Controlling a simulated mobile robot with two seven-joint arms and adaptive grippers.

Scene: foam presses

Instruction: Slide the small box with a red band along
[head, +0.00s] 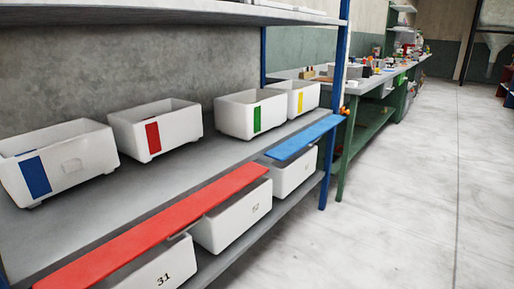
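The small white box with a red band (155,127) stands on the grey shelf (165,178), second from the left in a row of white boxes. Its red band is on the front face, towards the left. It is open at the top, and I cannot make out anything inside. It stands apart from its neighbours, with a narrow gap to the blue-band box on its left and a small gap to the green-band box on its right. Neither of my grippers is in view.
Beside it are a blue-band box (58,163), a green-band box (250,113) and a yellow-band box (296,96). A red strip (160,225) and a blue strip (305,136) run along the shelf front. Numbered bins (232,218) sit below. The floor (400,200) at right is clear.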

